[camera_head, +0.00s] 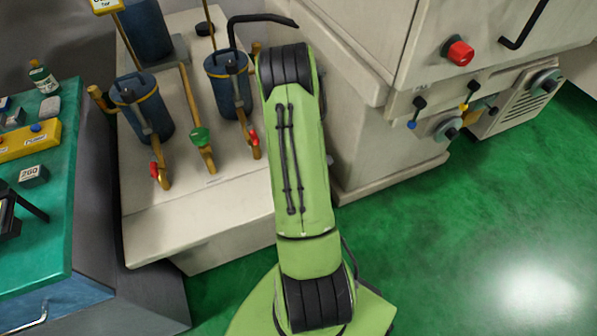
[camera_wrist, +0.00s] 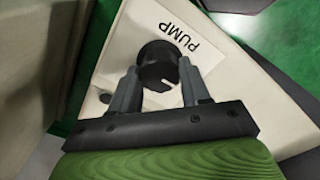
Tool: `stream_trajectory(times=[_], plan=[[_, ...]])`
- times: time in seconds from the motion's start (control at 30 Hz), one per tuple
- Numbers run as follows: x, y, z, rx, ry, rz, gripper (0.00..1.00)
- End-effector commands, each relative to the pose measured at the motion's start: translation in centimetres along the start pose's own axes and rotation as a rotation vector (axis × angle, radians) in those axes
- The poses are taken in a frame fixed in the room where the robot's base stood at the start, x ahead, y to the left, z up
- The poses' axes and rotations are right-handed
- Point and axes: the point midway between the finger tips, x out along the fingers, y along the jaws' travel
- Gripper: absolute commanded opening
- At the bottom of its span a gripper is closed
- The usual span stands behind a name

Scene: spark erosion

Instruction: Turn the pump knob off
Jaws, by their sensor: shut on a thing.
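The pump knob (camera_wrist: 157,52) is a round black knob with a notch in its near edge. It sits on a pale panel beside a white label (camera_wrist: 184,41) that reads PUMP. My gripper (camera_wrist: 160,72) has its two grey fingers on either side of the knob in the wrist view, shut on it. The finger contact is partly hidden by the knob and the fingers. In the head view my green arm covers the middle, and neither my gripper nor the pump knob can be made out there.
A pale tank unit with dark blue canisters (camera_head: 143,112) and red-handled valves stands left of my arm. A teal bench (camera_head: 50,225) is at far left. A machine cabinet with a red knob (camera_head: 459,52) is at right. Green floor (camera_head: 480,220) is clear at lower right.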

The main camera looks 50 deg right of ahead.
Motion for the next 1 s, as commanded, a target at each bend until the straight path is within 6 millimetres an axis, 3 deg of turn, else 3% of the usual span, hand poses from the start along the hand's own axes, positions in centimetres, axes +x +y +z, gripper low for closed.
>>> stream_trajectory(times=[0.57,0.6,0.73,1.0], plan=[[-0.02,0.02,0.01,-0.031,0.000,0.000,0.16],[-0.02,0.02,0.00,-0.032,0.000,0.000,0.51],[-0.01,0.01,0.00,-0.031,0.000,0.000,0.71],[-0.08,0.01,0.01,-0.029,0.000,0.000,0.72]])
